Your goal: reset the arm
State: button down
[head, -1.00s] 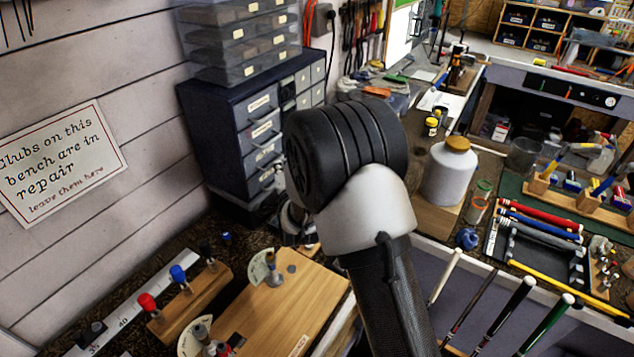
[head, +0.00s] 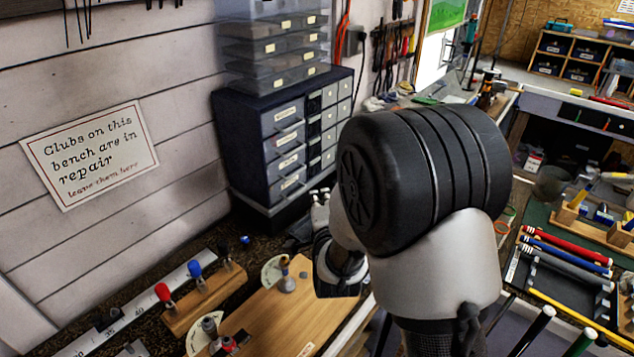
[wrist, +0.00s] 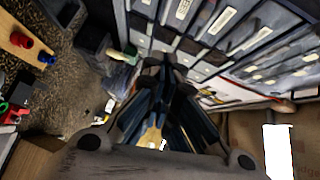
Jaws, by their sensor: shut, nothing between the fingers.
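My arm rises through the middle of the head view, its black joint cap and white link large and close to the camera. My gripper (wrist: 162,66) shows in the wrist view with its dark fingers together and nothing between them. It is in front of the blue drawer cabinet (wrist: 205,30). In the head view the gripper is mostly hidden behind my arm, above the bench to the right of the wooden board (head: 265,318). The drawer cabinet (head: 285,140) stands behind and left of the arm there.
A wooden block (head: 203,300) with red, blue and black-topped pieces sits at lower left. A sign (head: 90,155) hangs on the left wall. Tools in a rack (head: 565,262) lie at right, with club shafts below. Open air lies left of the arm.

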jog(key=s+d+r+n+g+b, duration=0.1)
jog(key=s+n+g, duration=0.3)
jog(key=s, duration=0.8)
jog(key=s+d+r+n+g+b, duration=0.1)
jog(key=s+d+n+g, duration=0.2)
jog(key=s, duration=0.9)
jog(key=s+d+r+n+g+b, duration=0.1)
jog(key=s+d+n+g, duration=0.2)
jog(key=s+n, duration=0.6)
jog(key=s+g, duration=0.1)
jog(key=s, duration=0.3)
jog(key=shift+g+b, duration=0.3)
jog(key=shift+b, duration=0.1)
jog(key=c, duration=2.3)
grip_release()
jog(key=shift+w+r, duration=0.1)
